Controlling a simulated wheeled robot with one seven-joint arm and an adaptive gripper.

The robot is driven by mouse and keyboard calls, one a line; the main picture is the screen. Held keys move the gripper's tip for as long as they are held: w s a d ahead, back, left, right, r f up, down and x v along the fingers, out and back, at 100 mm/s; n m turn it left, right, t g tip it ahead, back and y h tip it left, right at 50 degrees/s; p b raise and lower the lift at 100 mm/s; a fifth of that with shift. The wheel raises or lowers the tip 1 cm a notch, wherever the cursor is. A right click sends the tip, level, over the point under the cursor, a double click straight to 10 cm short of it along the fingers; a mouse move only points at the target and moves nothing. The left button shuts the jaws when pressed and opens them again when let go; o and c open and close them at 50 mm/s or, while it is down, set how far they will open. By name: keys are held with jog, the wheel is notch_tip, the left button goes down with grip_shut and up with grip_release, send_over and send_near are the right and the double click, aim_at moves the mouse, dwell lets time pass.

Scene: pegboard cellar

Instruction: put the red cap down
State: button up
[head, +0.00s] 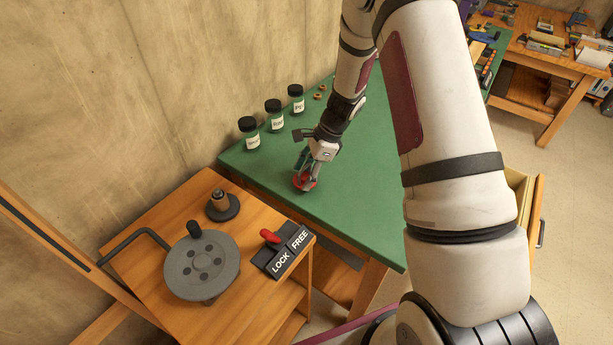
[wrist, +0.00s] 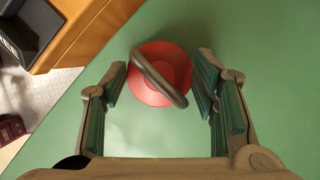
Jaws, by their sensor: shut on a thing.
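The red cap (head: 311,184) is a round red disc at my gripper's fingertips, over the green tabletop (head: 350,205) near its front left part. In the wrist view the red cap (wrist: 150,90) shows with a dark raised loop across its top. My gripper (head: 304,172) points down and is shut on the cap, with a finger pad on each side of it. I cannot tell whether the cap's underside touches the green surface.
Three dark-lidded jars (head: 273,113) stand along the wall behind the gripper, near small brown rings (head: 319,97). A wooden cart (head: 150,265) at left front carries a grey crank wheel (head: 202,268) and a LOCK/FREE lever (head: 270,237). Green surface right of the gripper is clear.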

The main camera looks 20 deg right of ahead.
jog(key=shift+f, duration=0.8)
jog(key=shift+f, duration=0.1)
jog(key=o, duration=0.9)
jog(key=shift+o, duration=0.2)
